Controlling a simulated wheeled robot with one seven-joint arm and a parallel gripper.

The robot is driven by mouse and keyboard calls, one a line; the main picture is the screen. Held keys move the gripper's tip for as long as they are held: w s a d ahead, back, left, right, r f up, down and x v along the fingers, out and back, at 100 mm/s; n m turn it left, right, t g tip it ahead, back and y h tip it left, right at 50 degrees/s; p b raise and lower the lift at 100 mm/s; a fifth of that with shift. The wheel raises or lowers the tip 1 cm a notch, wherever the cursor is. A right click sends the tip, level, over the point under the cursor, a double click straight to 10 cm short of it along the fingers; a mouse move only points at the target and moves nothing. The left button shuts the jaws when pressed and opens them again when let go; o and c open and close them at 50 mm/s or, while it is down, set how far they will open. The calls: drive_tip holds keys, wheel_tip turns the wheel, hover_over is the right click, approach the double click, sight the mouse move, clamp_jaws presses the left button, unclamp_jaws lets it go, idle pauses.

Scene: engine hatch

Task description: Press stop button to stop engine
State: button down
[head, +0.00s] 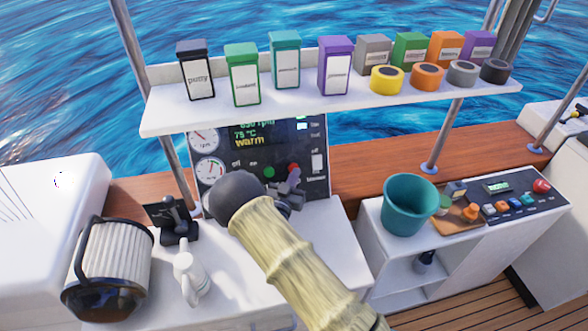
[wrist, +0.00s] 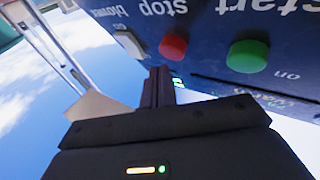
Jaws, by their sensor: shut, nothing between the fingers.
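The dark engine panel (head: 318,140) stands upright under the white shelf, with gauges, a lit display reading "warm", a green button (head: 268,172) and a red button (head: 294,168). In the wrist view the panel is upside down: the red stop button (wrist: 172,46) is by the "stop" label and the green start button (wrist: 246,54) by "start". My gripper (head: 293,180) is in front of the panel, just below the red button. In the wrist view its fingers (wrist: 160,75) are shut and empty, with tips close to the red button; contact cannot be told.
A throttle lever (head: 176,222), white bottle (head: 187,275) and ribbed filter (head: 112,262) are at left. A teal bucket (head: 408,207) and another button panel (head: 520,197) are at right.

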idle(0.8)
drive_tip(key=shift+w+a+f+b, duration=0.1)
drive_tip(key=shift+w+f+b, duration=0.05)
drive_tip(key=shift+w+b, duration=0.3)
drive_tip(key=shift+w+a+f+b, duration=0.2)
drive_tip(key=shift+w+f+b, duration=0.15)
drive_tip(key=shift+w+b, duration=0.35)
idle(1.1)
drive_tip(key=shift+s+r, duration=0.1)
drive_tip(key=shift+s, duration=0.05)
drive_tip(key=shift+s+d+r+p, duration=0.15)
drive_tip(key=shift+s+r+p, duration=0.1)
drive_tip(key=shift+s, duration=0.25)
drive_tip(key=shift+s+d+r+p, duration=0.15)
drive_tip(key=shift+s+r+p, duration=0.05)
drive_tip(key=shift+s, duration=0.3)
drive_tip(key=s, duration=0.1)
drive_tip(key=s+r+p, duration=0.1)
drive_tip(key=s, duration=0.1)
drive_tip(key=s+d+r+p, duration=0.1)
drive_tip(key=shift+s+d, duration=0.1)
drive_tip(key=shift+s, duration=0.1)
idle(0.9)
